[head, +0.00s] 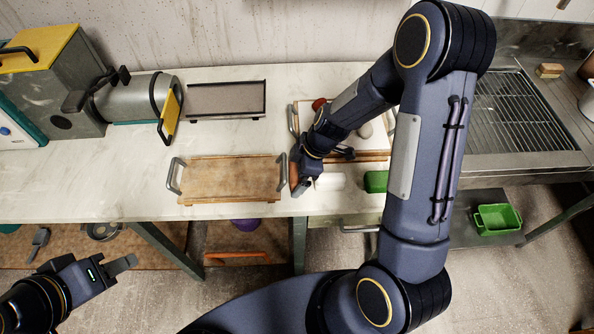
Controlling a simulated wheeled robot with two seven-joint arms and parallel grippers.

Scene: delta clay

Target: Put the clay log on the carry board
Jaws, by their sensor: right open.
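The wooden carry board (228,180) with a grey metal handle at each end lies flat on the counter, left of my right gripper. A short white cylinder (330,181), which may be the clay log, lies on the counter just right of my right gripper. My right gripper (297,187) is open, pointing down near the board's right handle. A narrow reddish-brown piece (293,176) shows beside its fingers; I cannot tell what it is. My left gripper (124,265) is at the lower left, in front of the counter and away from the objects; its jaw gap is not clear.
A green block (375,181) lies right of the white cylinder. Behind my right arm is a partly hidden wooden-edged board with small items. A dark-framed tray (226,100) lies behind the carry board. A machine with a metal barrel (130,98) stands at left.

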